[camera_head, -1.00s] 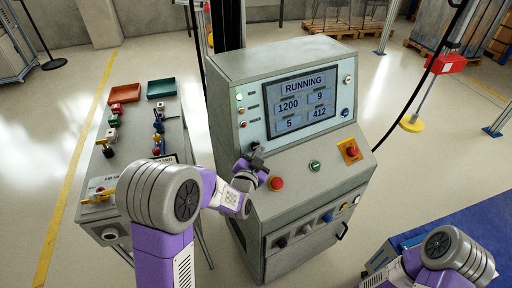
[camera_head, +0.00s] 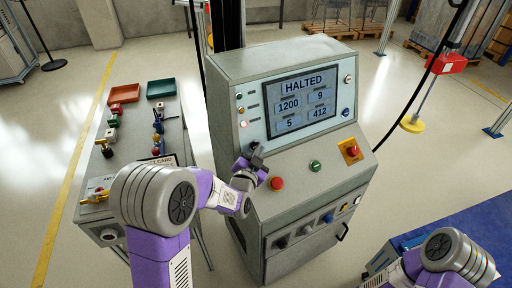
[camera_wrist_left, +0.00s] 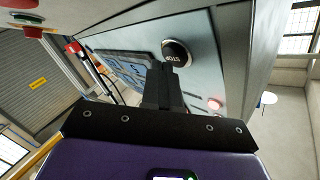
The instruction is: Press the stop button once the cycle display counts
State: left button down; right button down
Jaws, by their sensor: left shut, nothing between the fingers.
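The cycle display (camera_head: 301,103) on the grey console reads HALTED, with 1200, 9, 5 and 412 below. The black round stop button (camera_wrist_left: 176,53) shows in the left wrist view, its STOP lettering upside down. My left gripper (camera_head: 258,151) is shut and empty. Its fingertips (camera_wrist_left: 166,70) are right at the edge of the stop button; whether they touch it I cannot tell. In the head view the gripper hides the button. A red lamp (camera_head: 243,124) beside the display is lit. My right arm shows at the lower right, its gripper out of view.
A red button (camera_head: 277,183), a green button (camera_head: 315,165) and a red emergency stop on a yellow plate (camera_head: 351,151) sit on the sloped panel close to my left gripper. A side table (camera_head: 186,142) with trays and valves stands at the left.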

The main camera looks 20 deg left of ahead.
pick_arm(q)
jog(key=shift+s+d+r, duration=0.1)
jog(key=shift+d, duration=0.05)
jog(key=s+d+r+p, duration=0.1)
jog(key=s+d, duration=0.3)
jog(key=shift+r, duration=0.2)
dwell(0.4)
jog(key=shift+s+d, duration=0.1)
dwell(0.3)
